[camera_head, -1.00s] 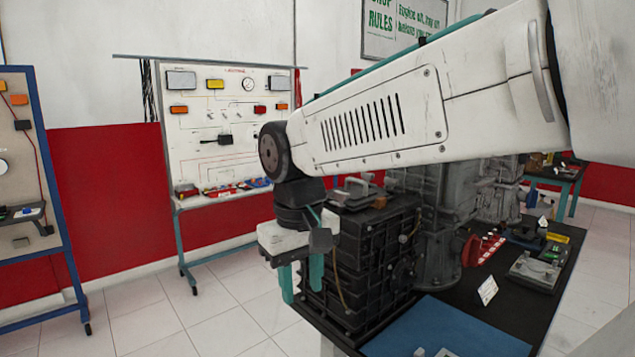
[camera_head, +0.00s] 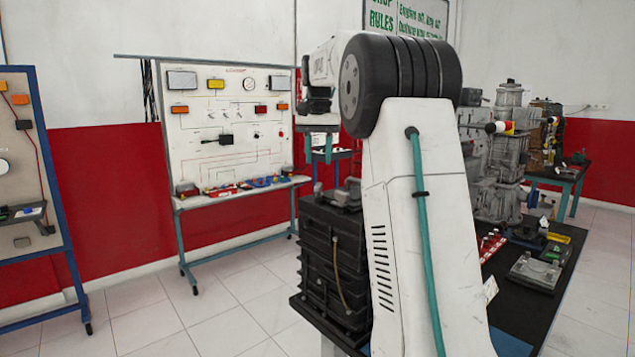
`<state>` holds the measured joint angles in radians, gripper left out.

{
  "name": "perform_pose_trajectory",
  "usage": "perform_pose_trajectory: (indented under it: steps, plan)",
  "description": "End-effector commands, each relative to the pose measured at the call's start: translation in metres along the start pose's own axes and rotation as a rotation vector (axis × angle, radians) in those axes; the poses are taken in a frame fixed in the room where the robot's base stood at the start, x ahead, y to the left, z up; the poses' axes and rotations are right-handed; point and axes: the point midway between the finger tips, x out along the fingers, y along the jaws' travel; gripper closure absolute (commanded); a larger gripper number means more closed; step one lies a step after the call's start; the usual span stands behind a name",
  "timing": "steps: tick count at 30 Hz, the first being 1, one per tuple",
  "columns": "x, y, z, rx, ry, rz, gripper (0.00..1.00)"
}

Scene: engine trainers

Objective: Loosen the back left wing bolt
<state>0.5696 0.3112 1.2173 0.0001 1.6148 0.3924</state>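A dark ribbed engine block (camera_head: 318,255) stands on the left end of the black-topped bench, partly hidden by my arm. A grey clamp-like part (camera_head: 342,196) sits on its top. I cannot make out the back left wing bolt; it is too small or hidden behind my arm. My gripper (camera_head: 318,150) hangs from the far end of my arm, above the block's top left. It is apart from the block in the picture, with two teal fingers spread and nothing seen between them.
A white trainer board (camera_head: 225,130) on a teal stand is behind on the left, and a blue-framed board (camera_head: 60,215) is at far left. Grey engine parts (camera_head: 497,165) and a grey tray (camera_head: 533,272) occupy the bench to the right. Tiled floor at left is clear.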

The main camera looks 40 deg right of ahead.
Motion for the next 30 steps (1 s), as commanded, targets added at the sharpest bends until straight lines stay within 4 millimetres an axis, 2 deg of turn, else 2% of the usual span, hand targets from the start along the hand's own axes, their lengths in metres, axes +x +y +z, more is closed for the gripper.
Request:
perform_pose_trajectory:
  steps: [4, 15, 20, 27, 30]
  plan:
    - [0.012, 0.000, -0.001, 0.006, -0.001, 0.000, 0.64]
    - [0.066, 0.000, -0.001, 0.004, 0.000, 0.000, 0.64]
    - [0.075, 0.000, -0.001, 0.004, 0.001, 0.000, 0.64]
    - [0.076, 0.000, -0.001, 0.004, 0.002, -0.001, 0.64]
    - [0.076, 0.000, -0.001, 0.004, 0.002, -0.001, 0.91]
